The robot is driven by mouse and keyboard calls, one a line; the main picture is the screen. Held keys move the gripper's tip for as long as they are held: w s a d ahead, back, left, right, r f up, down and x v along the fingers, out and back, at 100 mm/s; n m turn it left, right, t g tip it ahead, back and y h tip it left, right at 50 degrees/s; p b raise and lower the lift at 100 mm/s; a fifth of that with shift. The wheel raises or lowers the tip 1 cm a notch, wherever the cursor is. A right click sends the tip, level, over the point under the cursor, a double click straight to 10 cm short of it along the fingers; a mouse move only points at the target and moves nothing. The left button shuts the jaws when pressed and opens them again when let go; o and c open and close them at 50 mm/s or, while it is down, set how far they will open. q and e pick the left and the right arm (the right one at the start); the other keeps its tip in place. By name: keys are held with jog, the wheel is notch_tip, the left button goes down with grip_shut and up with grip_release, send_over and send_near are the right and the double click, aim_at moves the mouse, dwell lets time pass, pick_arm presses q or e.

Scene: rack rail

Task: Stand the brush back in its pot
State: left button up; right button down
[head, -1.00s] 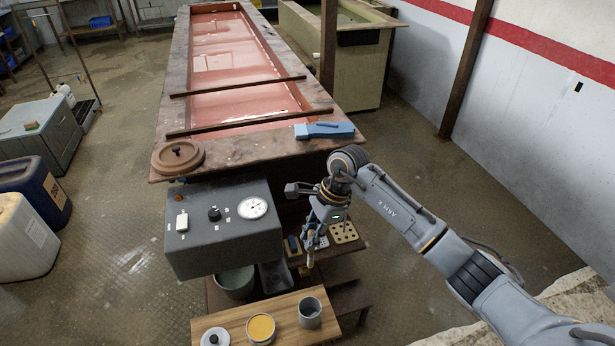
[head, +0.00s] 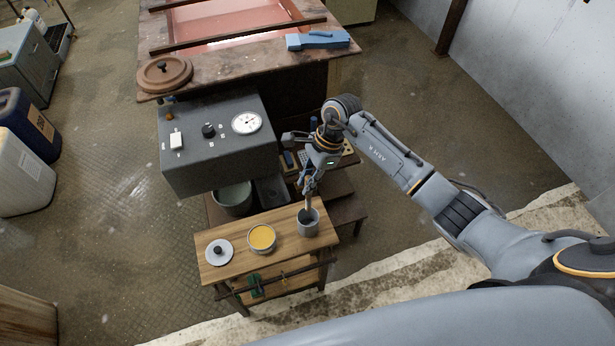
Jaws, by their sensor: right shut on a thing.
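The grey pot (head: 309,229) stands upright at the right end of the small wooden table. My right gripper (head: 307,191) is above the pot, pointing down, and is shut on the brush (head: 308,204). The brush is held roughly upright. Its lower part shows at the pot's mouth; I cannot tell how far inside it is or whether it touches the pot. The gripper hides the brush's upper part. My left gripper is not in view.
On the same wooden table (head: 230,258) stand a tin of yellow paint (head: 262,238) and a round lid with a dark knob (head: 219,252). A grey control box (head: 212,145) with a dial is behind. A dark green bucket (head: 233,198) sits below it.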

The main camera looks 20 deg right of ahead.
aim_at(308, 199)
notch_tip(308, 199, down, 2)
jog(key=shift+f+b, duration=0.25)
jog(key=shift+b, duration=0.25)
notch_tip(308, 199, down, 6)
jog(key=b, duration=0.6)
jog(key=shift+f+b, duration=0.25)
jog(key=shift+b, duration=0.1)
jog(key=c, duration=1.2)
grip_release()
jog(key=v, duration=1.2)
